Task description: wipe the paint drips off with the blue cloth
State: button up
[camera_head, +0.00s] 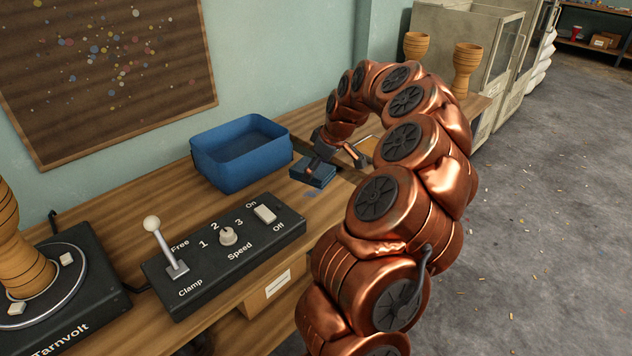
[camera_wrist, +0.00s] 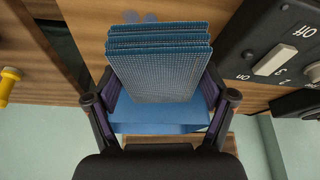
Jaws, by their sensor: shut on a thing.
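My gripper (camera_head: 322,160) is shut on the folded blue cloth (camera_head: 313,173), low over the wooden bench. In the wrist view, the cloth (camera_wrist: 160,60) stands out between the two fingers (camera_wrist: 161,97) as a ribbed, layered pad. A small blue paint mark (camera_head: 312,192) shows on the bench just in front of the cloth. Faint blue spots (camera_wrist: 140,17) also show past the cloth's edge in the wrist view. I cannot tell whether the cloth touches the bench. Any paint under the cloth is hidden.
A blue bin (camera_head: 242,170) stands left of my gripper. A black control box (camera_head: 225,250) lies in front of it. A turntable (camera_head: 60,290) with a goblet drum (camera_head: 18,255) is at left. Two more drums (camera_head: 416,46) (camera_head: 466,70) stand beyond my arm.

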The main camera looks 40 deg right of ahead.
jog(key=shift+d+r+p, duration=0.15)
jog(key=shift+r+p, duration=0.2)
jog(key=shift+p, duration=1.85)
